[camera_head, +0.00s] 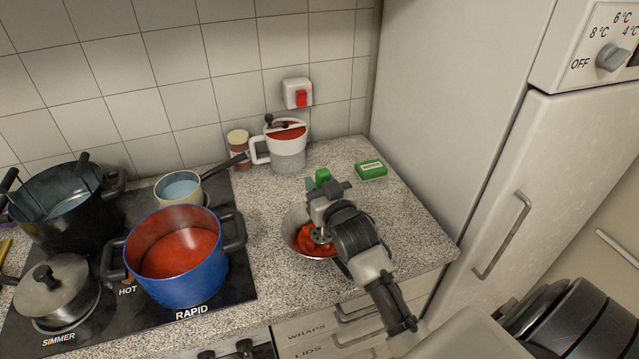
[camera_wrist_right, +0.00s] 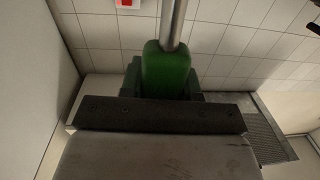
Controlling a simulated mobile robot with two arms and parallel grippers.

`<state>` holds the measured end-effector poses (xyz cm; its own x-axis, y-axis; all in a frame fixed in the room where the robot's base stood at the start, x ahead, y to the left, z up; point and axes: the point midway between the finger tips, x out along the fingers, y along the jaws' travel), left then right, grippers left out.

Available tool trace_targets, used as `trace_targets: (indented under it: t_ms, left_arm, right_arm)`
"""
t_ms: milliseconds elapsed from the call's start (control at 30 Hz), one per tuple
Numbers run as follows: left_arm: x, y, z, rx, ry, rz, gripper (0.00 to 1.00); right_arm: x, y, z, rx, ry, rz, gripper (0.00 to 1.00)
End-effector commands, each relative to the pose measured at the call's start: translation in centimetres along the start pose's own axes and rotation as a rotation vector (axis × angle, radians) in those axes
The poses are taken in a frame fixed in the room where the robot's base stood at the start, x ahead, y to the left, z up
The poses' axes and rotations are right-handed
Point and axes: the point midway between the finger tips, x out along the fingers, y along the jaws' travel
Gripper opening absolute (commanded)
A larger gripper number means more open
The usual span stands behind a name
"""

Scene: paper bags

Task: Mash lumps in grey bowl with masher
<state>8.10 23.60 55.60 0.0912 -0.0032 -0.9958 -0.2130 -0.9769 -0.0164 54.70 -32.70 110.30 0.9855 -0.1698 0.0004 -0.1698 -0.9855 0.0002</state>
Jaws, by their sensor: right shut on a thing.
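The grey bowl (camera_head: 290,222) stands on the counter in the head view, with red contents (camera_head: 306,241) in it. My right gripper (camera_head: 323,194) is above the bowl, shut on the green handle of the masher (camera_head: 322,176). The masher's grey head (camera_head: 320,236) is down at the red contents inside the bowl; I cannot tell how deep it presses. My right arm hides the bowl's right side. The right wrist view shows the green handle (camera_wrist_right: 166,68) between the fingers and a metal shaft beyond it. My left gripper is not in view.
A blue pot (camera_head: 180,290) with red sauce stands on the stove, left of the bowl. A white jug (camera_head: 288,158) and a jar (camera_head: 238,150) stand behind. A green box (camera_head: 370,170) lies at the right, near the fridge (camera_head: 480,140). The counter right of the bowl is clear.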

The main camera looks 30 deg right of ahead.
Motion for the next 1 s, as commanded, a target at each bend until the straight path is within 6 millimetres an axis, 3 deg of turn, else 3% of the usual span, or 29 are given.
trace_targets:
  t_ms: [1000]
  left_arm:
    - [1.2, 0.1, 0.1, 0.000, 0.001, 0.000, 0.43]
  right_arm:
    - [0.0, 0.0, 2.0, 0.000, 0.002, 0.000, 0.08]
